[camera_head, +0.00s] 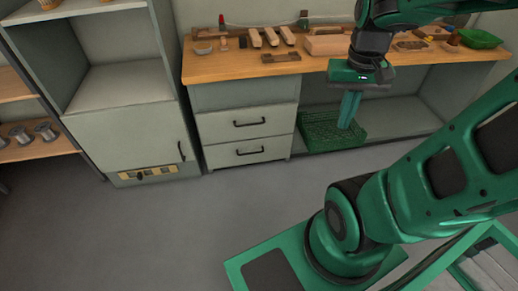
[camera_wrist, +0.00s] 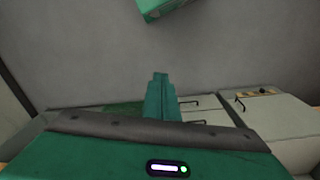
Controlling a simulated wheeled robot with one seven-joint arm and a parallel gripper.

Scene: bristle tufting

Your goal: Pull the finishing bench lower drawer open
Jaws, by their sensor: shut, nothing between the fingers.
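The finishing bench's lower drawer (camera_head: 222,157) is a pale grey-green front with a dark bar handle (camera_head: 249,152). It looks closed, flush below the upper drawer (camera_head: 217,127), which has a similar handle. My gripper (camera_head: 346,124) has green fingers that are shut and empty. It points down in front of the bench, to the right of the drawers and apart from both handles. In the wrist view the shut fingers (camera_wrist: 160,78) show in the middle. The lower drawer's handle (camera_wrist: 188,101) is to their right, and part of the drawer fronts is hidden by the gripper body.
A green crate (camera_head: 318,139) sits in the open bay right of the drawers, partly behind my fingers. The wooden bench top (camera_head: 225,68) carries several wooden blocks and tools. A cabinet (camera_head: 130,138) stands to the left. The grey floor (camera_head: 210,215) before the drawers is clear.

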